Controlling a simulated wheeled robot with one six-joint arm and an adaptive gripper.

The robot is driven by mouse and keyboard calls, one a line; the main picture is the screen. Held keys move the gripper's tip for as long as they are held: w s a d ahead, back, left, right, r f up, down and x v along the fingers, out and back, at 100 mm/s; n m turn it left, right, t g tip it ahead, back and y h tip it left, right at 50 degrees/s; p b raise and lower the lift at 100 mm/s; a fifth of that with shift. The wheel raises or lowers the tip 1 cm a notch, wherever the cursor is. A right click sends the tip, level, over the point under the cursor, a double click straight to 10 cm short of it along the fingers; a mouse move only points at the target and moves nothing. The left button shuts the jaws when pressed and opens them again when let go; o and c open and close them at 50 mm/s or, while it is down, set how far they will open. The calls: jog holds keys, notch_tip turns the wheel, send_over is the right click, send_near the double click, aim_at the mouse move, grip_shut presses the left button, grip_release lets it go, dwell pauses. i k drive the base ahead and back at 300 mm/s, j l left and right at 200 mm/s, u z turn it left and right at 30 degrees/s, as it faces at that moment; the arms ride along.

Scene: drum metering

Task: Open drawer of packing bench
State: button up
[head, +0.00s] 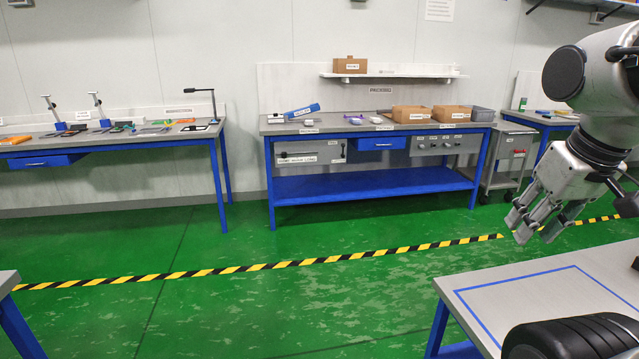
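The packing bench (372,187) stands against the back wall in the middle of the head view, with a grey top, blue legs and a blue lower shelf. Its blue drawer (380,144) sits under the middle of the top and looks closed, with a pale handle strip on its front. My gripper (535,228) hangs at the right, its fingers pointing down and spread apart, with nothing between them. It is far in front of the bench and apart from it.
Cardboard boxes (411,114) stand on the bench top. A grey cart (508,158) stands beside the bench's right end. Another workbench (110,142) is at the left. A nearer table (540,293) fills the lower right. The green floor (300,290) before the bench is clear, crossed by a yellow-black stripe.

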aim_at(374, 142)
jog(key=i, duration=3.3)
jog(key=i+l+u, duration=0.1)
jog(key=i, duration=1.55)
